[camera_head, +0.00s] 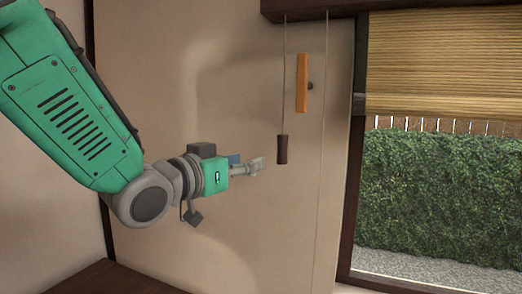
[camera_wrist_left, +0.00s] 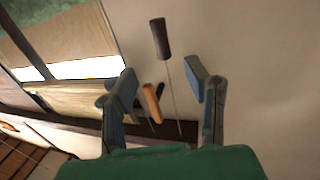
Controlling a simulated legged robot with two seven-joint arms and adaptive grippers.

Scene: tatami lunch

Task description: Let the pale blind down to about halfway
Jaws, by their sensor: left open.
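The pale slatted blind (camera_head: 445,65) covers the upper part of the window at the right of the head view. Its lower edge hangs above a green hedge. A thin cord with a dark brown pull (camera_head: 282,149) hangs on the wall left of the window. The pull also shows in the left wrist view (camera_wrist_left: 160,38), beyond the fingertips. My left gripper (camera_head: 262,163) is open and empty, just left of the pull and apart from it. In the left wrist view its two fingers (camera_wrist_left: 163,87) stand apart, with the cord seen between them. My right gripper is not in view.
A second thin cord (camera_head: 322,150) runs down near the dark window frame (camera_head: 354,170). A dark wooden surface (camera_head: 105,280) lies at lower left.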

